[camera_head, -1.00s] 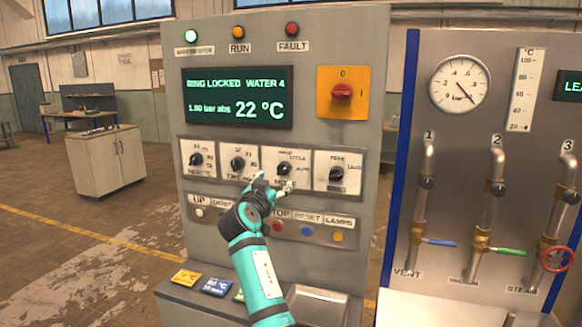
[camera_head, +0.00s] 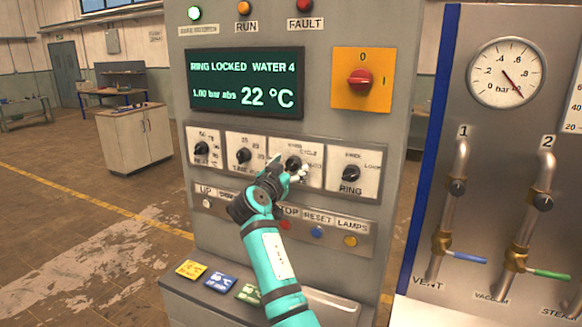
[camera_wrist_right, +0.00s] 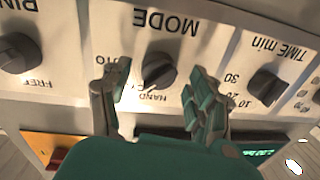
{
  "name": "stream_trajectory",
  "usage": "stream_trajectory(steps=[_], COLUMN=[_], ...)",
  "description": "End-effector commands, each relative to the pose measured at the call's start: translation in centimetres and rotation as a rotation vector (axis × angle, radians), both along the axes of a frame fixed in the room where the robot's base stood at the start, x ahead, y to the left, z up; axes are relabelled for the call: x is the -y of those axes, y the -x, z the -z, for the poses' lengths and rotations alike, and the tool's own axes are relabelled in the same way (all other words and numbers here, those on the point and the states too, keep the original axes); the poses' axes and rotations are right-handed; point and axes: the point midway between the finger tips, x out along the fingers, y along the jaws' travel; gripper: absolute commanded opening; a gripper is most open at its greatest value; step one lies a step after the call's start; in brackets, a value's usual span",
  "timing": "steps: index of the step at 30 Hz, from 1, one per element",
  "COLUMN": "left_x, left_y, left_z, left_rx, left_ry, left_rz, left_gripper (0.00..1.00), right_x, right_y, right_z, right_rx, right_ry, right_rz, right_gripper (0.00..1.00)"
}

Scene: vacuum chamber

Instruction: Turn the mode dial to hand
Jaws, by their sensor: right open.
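The mode dial (camera_head: 293,163) is a black knob on a pale plate, third in the row of dials. In the right wrist view the mode dial (camera_wrist_right: 158,72) appears upside down, with MODE above it and HAND printed just below. My teal right gripper (camera_head: 288,169) is at this dial and partly covers its plate. In the wrist view the open fingers of my right gripper (camera_wrist_right: 160,84) stand on either side of the knob, with gaps visible; contact cannot be told. The exact pointer setting is unclear. My left gripper is not in view.
The time dial (camera_head: 243,156) and ring dial (camera_head: 350,173) sit close on either side. Push buttons, such as the blue reset button (camera_head: 317,232), lie below. The display (camera_head: 246,82) and red rotary switch (camera_head: 361,79) are above. Valve pipes (camera_head: 458,195) stand to the right.

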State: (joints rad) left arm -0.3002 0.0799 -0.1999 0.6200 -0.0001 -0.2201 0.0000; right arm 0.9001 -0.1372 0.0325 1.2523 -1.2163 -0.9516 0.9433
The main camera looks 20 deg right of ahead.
Motion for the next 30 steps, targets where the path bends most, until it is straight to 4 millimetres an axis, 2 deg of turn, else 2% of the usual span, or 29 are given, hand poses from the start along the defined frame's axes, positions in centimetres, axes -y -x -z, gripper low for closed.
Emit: stream_trajectory(steps=[2, 14, 23, 30], left_x=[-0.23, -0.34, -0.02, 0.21], left_y=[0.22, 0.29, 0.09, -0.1], left_z=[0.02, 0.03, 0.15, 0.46], left_rx=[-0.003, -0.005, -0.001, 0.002], left_ry=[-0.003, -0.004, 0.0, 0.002], left_rz=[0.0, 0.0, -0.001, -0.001], left_gripper=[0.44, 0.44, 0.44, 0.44], right_x=[0.01, 0.06, 0.07, 0.13], right_y=[0.0, 0.0, 0.0, 0.03], right_z=[0.02, -0.01, -0.03, -0.16], right_rx=[0.0, 0.0, -0.028, -0.131], right_ry=[0.0, 0.0, 0.025, 0.115], right_rz=[0.0, 0.0, 0.0, 0.002], right_gripper=[0.58, 0.06, 0.05, 0.05])
